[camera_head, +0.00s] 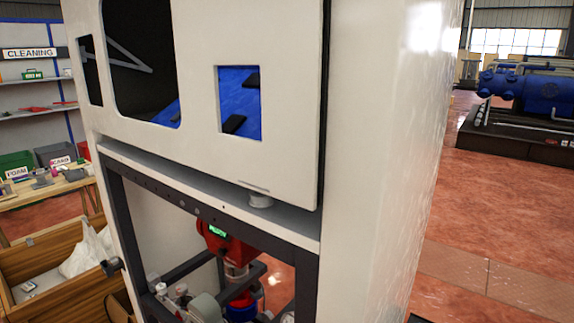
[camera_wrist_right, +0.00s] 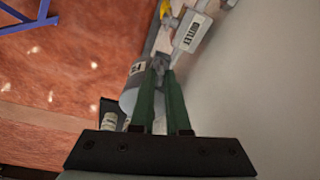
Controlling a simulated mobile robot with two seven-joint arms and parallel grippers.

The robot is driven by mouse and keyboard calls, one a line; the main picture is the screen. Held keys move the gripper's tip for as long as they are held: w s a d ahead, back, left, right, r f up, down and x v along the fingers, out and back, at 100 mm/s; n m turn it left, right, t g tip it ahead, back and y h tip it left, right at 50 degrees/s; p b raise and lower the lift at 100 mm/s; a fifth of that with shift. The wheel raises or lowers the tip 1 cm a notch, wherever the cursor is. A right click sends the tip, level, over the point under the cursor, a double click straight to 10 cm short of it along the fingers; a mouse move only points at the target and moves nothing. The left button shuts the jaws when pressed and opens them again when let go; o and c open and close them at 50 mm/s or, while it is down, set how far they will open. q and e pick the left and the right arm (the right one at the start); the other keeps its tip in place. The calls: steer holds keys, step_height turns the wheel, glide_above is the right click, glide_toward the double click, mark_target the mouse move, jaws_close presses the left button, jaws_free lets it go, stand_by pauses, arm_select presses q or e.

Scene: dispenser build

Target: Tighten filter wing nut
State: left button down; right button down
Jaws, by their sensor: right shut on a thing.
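In the right wrist view the two green fingers of my right gripper (camera_wrist_right: 160,72) are close together at a small dark grey part (camera_wrist_right: 160,60), which looks like the wing nut. The gripper is shut on it; the fingers hide part of it. A grey cylinder with a small label (camera_wrist_right: 133,88), likely the filter housing, is just left of the fingers and partly hidden. In the head view a red unit with a green display (camera_head: 217,232) is inside the lower cabinet opening. I cannot make out the wing nut or either gripper there.
A pale wall (camera_wrist_right: 260,90) is close on the right. The white cabinet (camera_head: 385,160) and its dark frame (camera_head: 195,205) surround the lower opening. A wooden crate (camera_head: 60,270) stands at left.

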steer(key=shift+s+a+r+m, duration=0.15)
steer(key=shift+a+m, duration=0.2)
steer(key=shift+m, duration=0.15)
steer(key=shift+f+m, duration=0.25)
steer(key=shift+m, duration=0.05)
arm_select(q)
steer(key=shift+w+r, duration=0.1)
steer(key=shift+r, duration=0.7)
arm_select(e)
steer(key=shift+r+m+p, duration=0.25)
steer(key=shift+m+p, duration=0.65)
steer(key=shift+p, duration=0.2)
steer(key=shift+f+m+g+h, duration=0.1)
steer(key=shift+m+g+h, duration=0.2)
steer(key=shift+m, duration=0.2)
steer(key=shift+d+f+m, duration=0.1)
steer(key=shift+f+m, duration=0.05)
steer(key=shift+m, duration=0.15)
arm_select(q)
step_height(320, 180, up, 2)
steer(key=shift+r, duration=0.1)
